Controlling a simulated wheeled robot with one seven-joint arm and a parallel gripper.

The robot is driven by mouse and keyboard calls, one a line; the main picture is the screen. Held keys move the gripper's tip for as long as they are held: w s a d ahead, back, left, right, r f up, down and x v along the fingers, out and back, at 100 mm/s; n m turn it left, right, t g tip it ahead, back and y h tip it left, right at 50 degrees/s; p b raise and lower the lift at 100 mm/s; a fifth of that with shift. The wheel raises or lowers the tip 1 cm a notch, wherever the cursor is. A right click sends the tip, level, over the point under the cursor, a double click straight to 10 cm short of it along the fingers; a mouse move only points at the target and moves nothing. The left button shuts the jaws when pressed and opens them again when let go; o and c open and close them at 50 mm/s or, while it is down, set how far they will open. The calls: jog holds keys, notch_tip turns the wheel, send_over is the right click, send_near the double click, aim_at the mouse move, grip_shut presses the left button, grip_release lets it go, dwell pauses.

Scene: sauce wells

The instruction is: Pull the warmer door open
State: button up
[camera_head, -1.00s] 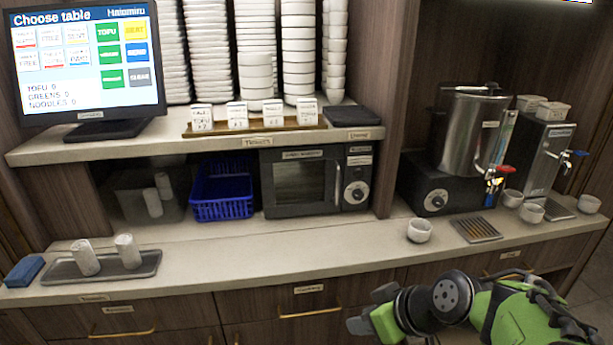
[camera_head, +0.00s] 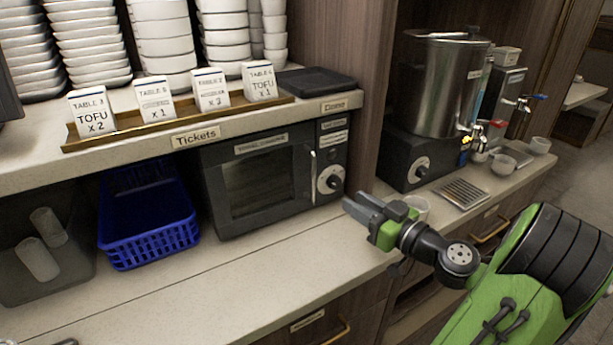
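The warmer (camera_head: 224,203) is a dark box with a label on top, standing on the counter under the shelf. Its windowed door (camera_head: 262,184) looks shut. A thin upright metal handle (camera_head: 312,163) is on the door's right edge, beside a panel with a round dial (camera_head: 331,180). My gripper (camera_head: 352,200) is in front of and to the right of the warmer, above the counter, with its fingers pointing left toward the handle side. It is apart from the handle. Its two grey fingers show a small gap and hold nothing that I can see.
A blue basket (camera_head: 150,230) and a grey bin (camera_head: 40,275) with white cups stand left of the warmer. A ticket rail (camera_head: 180,120) is on the shelf above. A wooden post and a metal urn (camera_head: 446,90) stand to the right. A white cup (camera_head: 417,206) is behind my gripper. The counter before the warmer is clear.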

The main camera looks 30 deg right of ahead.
jog(key=p, duration=0.1)
send_over(313, 197)
jog(key=shift+w+d, duration=0.2)
jog(key=shift+w, duration=0.05)
grip_shut()
